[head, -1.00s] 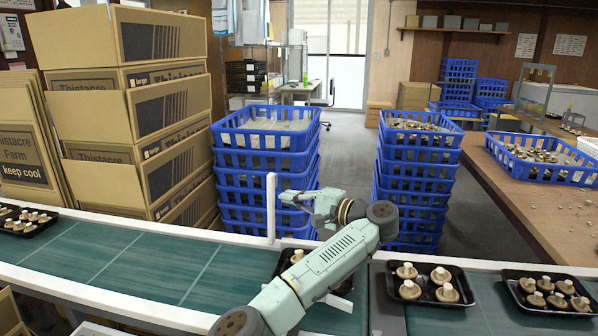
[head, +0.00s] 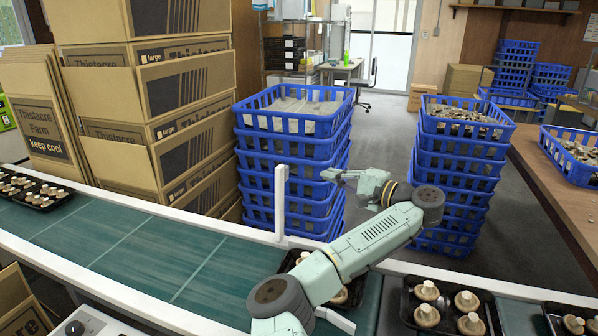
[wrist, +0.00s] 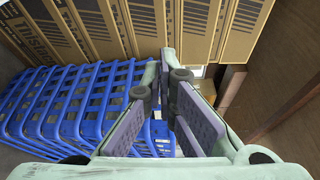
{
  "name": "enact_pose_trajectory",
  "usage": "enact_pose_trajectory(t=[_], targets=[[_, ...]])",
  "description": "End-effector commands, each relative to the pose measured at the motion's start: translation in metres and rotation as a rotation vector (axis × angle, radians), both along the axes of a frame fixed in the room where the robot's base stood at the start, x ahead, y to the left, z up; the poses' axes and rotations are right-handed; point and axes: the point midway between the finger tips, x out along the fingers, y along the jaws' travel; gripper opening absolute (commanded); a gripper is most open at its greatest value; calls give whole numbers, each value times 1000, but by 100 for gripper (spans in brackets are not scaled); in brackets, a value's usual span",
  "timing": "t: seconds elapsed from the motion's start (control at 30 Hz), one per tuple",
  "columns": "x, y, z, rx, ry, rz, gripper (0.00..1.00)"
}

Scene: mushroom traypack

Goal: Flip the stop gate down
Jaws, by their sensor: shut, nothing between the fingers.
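The stop gate appears to be the white upright bar (head: 281,202) at the far rail of the green conveyor in the head view. It stands vertical, and its foot meets the rail. My gripper (head: 330,175) is to the right of the bar near the height of its top, with a visible gap between them in the picture. Its depth relative to the bar is hard to tell. In the wrist view my gripper (wrist: 172,85) is shut with nothing held. The bar does not show in the wrist view.
The conveyor (head: 130,240) carries black trays of mushrooms; one tray (head: 345,296) is partly hidden under my arm. Stacked blue crates (head: 290,160) stand behind the bar, with more crates (head: 460,180) to the right. Cardboard boxes (head: 150,110) are stacked at left.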

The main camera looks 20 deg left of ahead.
Motion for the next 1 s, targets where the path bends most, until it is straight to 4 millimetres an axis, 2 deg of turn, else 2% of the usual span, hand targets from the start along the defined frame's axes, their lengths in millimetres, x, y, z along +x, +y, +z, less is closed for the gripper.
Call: enact_pose_trajectory(t=[0.13, 0.27, 0.7, 1.0], targets=[[1, 3, -1, 0, 0, 0, 0], [6, 17, -2, 2, -1, 3, 0], [36, 96, -2, 1, 1, 3, 0], [4, 95, 1, 0, -1, -1, 0]])
